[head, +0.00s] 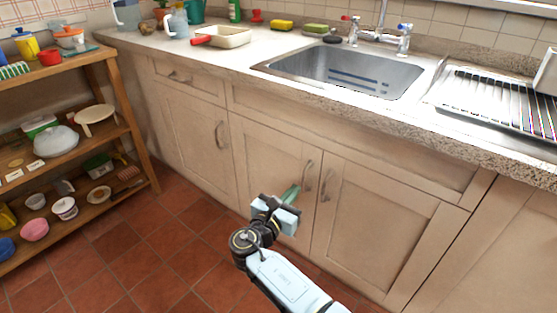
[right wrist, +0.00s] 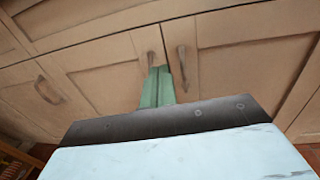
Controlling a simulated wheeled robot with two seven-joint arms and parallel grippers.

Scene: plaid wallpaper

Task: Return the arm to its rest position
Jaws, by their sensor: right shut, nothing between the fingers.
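My right arm reaches in from the bottom of the head view. Its gripper (head: 291,192) is shut and empty, with green fingers held together in front of the closed cabinet doors. In the right wrist view the green fingers (right wrist: 158,87) show side by side, pointing toward two door handles. One handle (head: 308,175) is just to the right of the fingertips in the head view; whether they touch it I cannot tell. A second handle (head: 326,185) is a little farther right. My left gripper is not in view.
The counter (head: 240,58) holds a sink (head: 350,70), a tray with a red handle (head: 222,37) and a drying rack (head: 490,100). A wooden shelf (head: 135,130) with dishes stands at the left. The tiled floor (head: 150,250) between shelf and cabinets is clear.

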